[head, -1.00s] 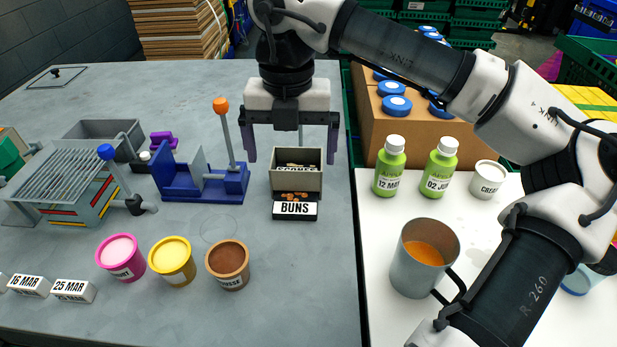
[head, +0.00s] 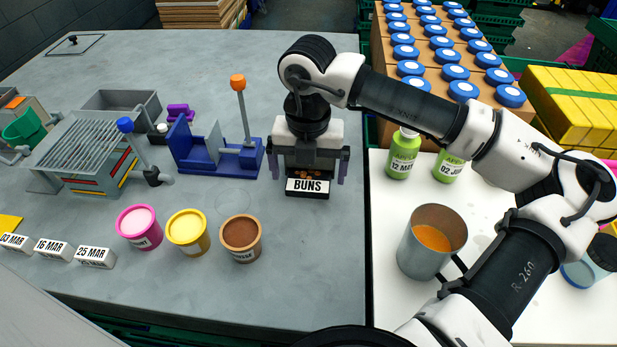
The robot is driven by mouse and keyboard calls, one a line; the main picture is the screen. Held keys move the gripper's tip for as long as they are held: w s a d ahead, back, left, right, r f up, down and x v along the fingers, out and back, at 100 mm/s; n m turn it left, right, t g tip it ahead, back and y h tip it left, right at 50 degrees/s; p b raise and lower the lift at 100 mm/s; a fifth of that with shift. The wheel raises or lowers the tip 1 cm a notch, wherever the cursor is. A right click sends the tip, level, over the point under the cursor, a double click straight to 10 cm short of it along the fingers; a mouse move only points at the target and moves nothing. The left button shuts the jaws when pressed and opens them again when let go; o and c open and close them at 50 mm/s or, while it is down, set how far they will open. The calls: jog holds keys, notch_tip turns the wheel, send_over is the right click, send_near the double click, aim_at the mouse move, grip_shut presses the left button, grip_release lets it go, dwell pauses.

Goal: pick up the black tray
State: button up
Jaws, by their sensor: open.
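The black tray (head: 292,191) stands on the grey table with a white "BUNS" label on its front and small orange-brown pieces inside. My gripper (head: 307,173) is directly above and behind the label, pointing down. Its two purple fingers are open and stand one to the left and one to the right of the tray area. My gripper body hides the rear of the tray and the grey bin behind it. I cannot tell whether the fingers touch the tray.
A blue press with an orange knob (head: 238,82) stands close left. Pink (head: 139,228), yellow (head: 188,233) and brown (head: 241,239) tubs stand front left. A metal jug (head: 432,243) and green bottles (head: 403,155) stand on the white table right. Table in front of the tray is clear.

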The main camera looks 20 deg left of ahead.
aim_at(308, 183)
jog(key=shift+f, duration=1.4)
jog(key=c, duration=1)
jog(key=shift+r, duration=0.1)
jog(key=shift+c, duration=0.2)
